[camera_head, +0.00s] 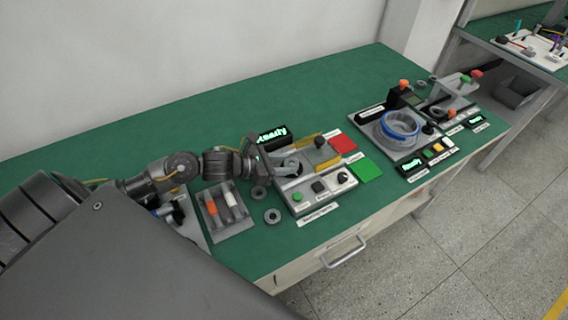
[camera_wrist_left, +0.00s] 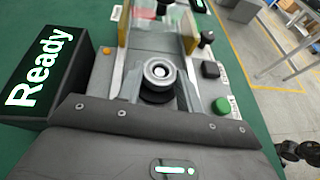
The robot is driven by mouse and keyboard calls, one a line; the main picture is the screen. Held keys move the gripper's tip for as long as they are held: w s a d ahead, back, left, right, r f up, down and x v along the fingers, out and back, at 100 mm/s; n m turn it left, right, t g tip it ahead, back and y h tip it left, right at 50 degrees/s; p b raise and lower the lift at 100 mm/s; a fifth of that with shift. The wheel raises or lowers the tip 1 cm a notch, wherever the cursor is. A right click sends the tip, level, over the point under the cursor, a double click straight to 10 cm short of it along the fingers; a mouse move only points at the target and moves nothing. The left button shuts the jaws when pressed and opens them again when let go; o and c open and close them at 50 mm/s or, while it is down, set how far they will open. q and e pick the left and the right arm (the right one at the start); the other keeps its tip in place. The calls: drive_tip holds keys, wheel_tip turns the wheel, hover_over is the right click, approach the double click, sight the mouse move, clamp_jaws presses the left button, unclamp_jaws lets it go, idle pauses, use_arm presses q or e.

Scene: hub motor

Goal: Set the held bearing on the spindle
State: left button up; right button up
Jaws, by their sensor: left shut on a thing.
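My left gripper (camera_head: 290,170) reaches in from the left over the grey station with the "Ready" display. In the left wrist view its two fingers (camera_wrist_left: 158,80) are closed around a silver ring-shaped bearing (camera_wrist_left: 160,70). The bearing's round opening faces the camera, with a pale spot in its middle. A dark round part shows just below the bearing, between the fingers. I cannot make out the spindle clearly, nor whether the bearing touches it.
Two loose rings (camera_head: 272,216) lie on the green table by a grey tray (camera_head: 228,231) with orange and white parts. The station carries buttons (camera_head: 318,186) and yellow guides. Red (camera_head: 343,144) and green (camera_head: 367,170) pads lie beside it. A blue-ringed station (camera_head: 400,127) stands further right.

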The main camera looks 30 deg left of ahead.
idle(0.4)
use_arm(q)
drive_tip(key=o, duration=1.5)
drive_tip(key=shift+f, duration=0.1)
drive_tip(key=shift+r+p, duration=1.95)
drive_tip(key=shift+r, duration=1.6)
drive_tip(key=shift+d, duration=0.1)
